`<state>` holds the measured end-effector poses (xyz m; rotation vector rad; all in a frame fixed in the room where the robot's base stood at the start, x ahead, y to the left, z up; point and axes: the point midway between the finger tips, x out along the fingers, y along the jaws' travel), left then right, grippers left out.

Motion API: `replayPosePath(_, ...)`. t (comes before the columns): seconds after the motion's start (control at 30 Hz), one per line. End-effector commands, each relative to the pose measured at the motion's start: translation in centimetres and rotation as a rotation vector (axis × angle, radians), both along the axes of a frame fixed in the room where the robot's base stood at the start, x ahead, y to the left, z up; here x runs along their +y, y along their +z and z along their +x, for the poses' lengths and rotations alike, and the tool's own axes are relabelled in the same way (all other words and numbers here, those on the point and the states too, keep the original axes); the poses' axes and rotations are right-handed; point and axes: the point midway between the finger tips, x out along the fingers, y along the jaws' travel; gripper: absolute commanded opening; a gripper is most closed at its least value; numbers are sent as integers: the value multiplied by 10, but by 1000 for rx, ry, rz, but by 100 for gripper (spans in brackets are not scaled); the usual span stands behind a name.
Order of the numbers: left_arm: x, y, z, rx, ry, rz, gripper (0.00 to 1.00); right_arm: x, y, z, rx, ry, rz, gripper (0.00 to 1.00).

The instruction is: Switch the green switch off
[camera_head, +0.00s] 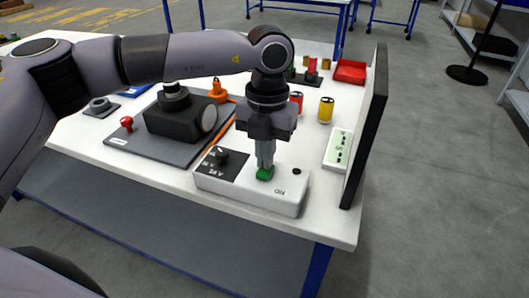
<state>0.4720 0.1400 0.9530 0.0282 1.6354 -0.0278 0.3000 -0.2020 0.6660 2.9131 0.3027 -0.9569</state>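The green switch (264,174) sits on top of a white control box (248,197) near the front edge of the table. My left gripper (265,168) points straight down right above the switch, with its fingertips at it. The fingers look close together; whether they touch or press the switch cannot be told. The fingers hide part of the switch, so its on or off position cannot be read. The box also has a black panel with a knob (221,155) on its left part and a small black button (297,172) at right. My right gripper is not in view.
A black upright panel (366,130) stands at the table's right edge. A green-and-white box (338,149), a yellow can (326,110), a red can (297,101) and a red bin (350,71) are behind. A dark machine (180,122) on a grey plate stands left.

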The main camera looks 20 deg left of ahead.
Motion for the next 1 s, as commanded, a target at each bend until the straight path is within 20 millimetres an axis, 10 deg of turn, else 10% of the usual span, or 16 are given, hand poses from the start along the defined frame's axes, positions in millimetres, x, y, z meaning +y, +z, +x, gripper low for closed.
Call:
replayPosePath(0.63, 0, -9, -20, 16, -4, 4, 0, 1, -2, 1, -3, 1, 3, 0)
replayPosePath(1.0, 4, 63, -1, -31, 2, -8, 0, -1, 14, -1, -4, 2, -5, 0)
